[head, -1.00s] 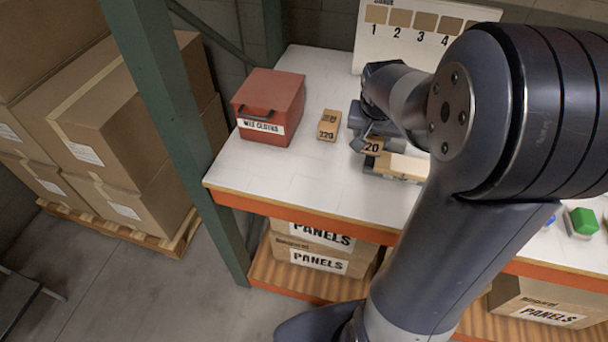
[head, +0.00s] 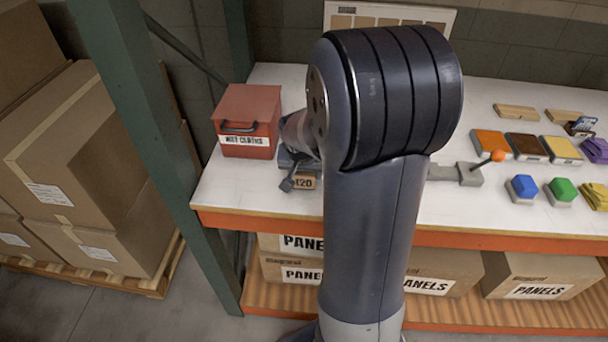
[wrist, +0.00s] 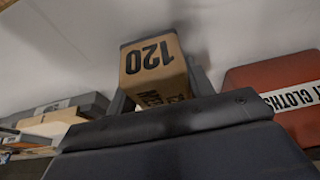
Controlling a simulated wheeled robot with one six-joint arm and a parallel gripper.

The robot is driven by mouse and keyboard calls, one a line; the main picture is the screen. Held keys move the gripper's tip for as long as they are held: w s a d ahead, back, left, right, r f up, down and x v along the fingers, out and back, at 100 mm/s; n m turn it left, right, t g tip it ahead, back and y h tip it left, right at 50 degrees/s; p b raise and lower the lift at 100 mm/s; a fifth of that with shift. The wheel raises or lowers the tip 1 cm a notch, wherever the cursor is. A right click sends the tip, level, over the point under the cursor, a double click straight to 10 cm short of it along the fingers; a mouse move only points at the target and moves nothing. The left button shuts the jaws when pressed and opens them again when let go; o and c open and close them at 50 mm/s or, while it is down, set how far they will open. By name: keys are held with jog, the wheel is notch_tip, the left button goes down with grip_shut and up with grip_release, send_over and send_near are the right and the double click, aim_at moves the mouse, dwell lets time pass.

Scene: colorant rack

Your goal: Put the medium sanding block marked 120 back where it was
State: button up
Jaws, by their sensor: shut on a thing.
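The sanding block marked 120 (wrist: 152,68) is tan with black figures and sits between my gripper's fingers in the wrist view. My gripper (wrist: 160,88) is shut on it. In the head view, the block (head: 304,183) shows only in part, just right of the red box, with my gripper (head: 296,172) around it and my arm covering much of the area. I cannot tell whether the block touches the white tabletop. The block marked 220 is hidden now.
The red wet cloths box (head: 247,121) stands close to the left of my gripper; it also shows in the wrist view (wrist: 285,92). A green post (head: 150,140) stands at the shelf's left front. Coloured blocks (head: 522,187) and pads (head: 526,146) stand far right.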

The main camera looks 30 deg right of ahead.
jog(key=shift+f, duration=0.75)
jog(key=shift+f, duration=0.25)
jog(key=o, duration=0.9)
jog(key=shift+r, duration=0.1)
jog(key=shift+o, duration=0.2)
jog(key=shift+r, duration=0.15)
jog(key=shift+r, duration=0.2)
jog(key=v, duration=1.1)
jog(key=shift+r, duration=0.3)
jog(key=shift+s+a, duration=0.1)
